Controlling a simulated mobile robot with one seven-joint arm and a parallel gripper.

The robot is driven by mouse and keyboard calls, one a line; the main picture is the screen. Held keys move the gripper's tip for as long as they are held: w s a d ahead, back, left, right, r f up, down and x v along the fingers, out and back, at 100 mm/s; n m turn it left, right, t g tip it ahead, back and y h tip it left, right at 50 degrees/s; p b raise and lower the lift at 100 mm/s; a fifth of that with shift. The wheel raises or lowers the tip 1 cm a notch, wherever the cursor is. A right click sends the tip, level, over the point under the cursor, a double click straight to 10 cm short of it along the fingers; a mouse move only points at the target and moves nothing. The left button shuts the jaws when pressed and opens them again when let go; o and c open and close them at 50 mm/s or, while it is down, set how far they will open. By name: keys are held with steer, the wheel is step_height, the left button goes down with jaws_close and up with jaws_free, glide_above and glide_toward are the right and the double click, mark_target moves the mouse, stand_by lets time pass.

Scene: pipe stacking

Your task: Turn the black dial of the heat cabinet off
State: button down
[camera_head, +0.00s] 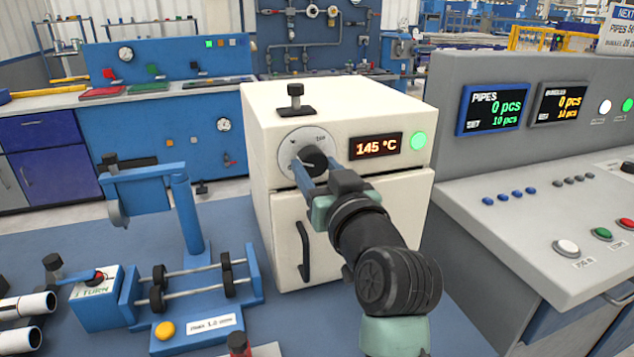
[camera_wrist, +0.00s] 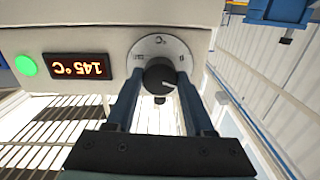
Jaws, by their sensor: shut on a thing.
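The heat cabinet (camera_head: 340,117) is a cream box with a door below. Its black dial (camera_head: 314,159) sits on a round grey scale plate at the upper left of its front. A red display (camera_head: 376,146) reads 145 °C, and a green lamp (camera_head: 418,141) beside it is lit. My gripper (camera_head: 312,173) has its two blue fingers on either side of the dial, shut on it. In the wrist view the dial (camera_wrist: 160,79) sits between the fingertips, with a white pointer mark on its face. The scale's marks are too small to read surely.
A black door handle (camera_head: 304,251) is below the dial. A black knob on a base (camera_head: 295,100) stands on the cabinet top. A blue roller stand (camera_head: 190,290) is at the left, and a grey control console (camera_head: 540,180) is at the right.

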steer(key=n+b, duration=0.1)
steer(key=n, duration=0.1)
steer(key=n+b, duration=0.2)
steer(key=n, duration=0.1)
steer(key=shift+d+f+n+b, duration=0.1)
steer(key=shift+f+n+b, duration=0.1)
steer(key=shift+n+b, duration=0.1)
steer(key=shift+r+n+b, duration=0.15)
steer(key=shift+n+b, duration=0.95)
steer(key=shift+n, duration=1)
steer(key=shift+c, duration=1.4)
jaws_free()
steer(key=v, duration=1.3)
steer(key=shift+r, duration=0.1)
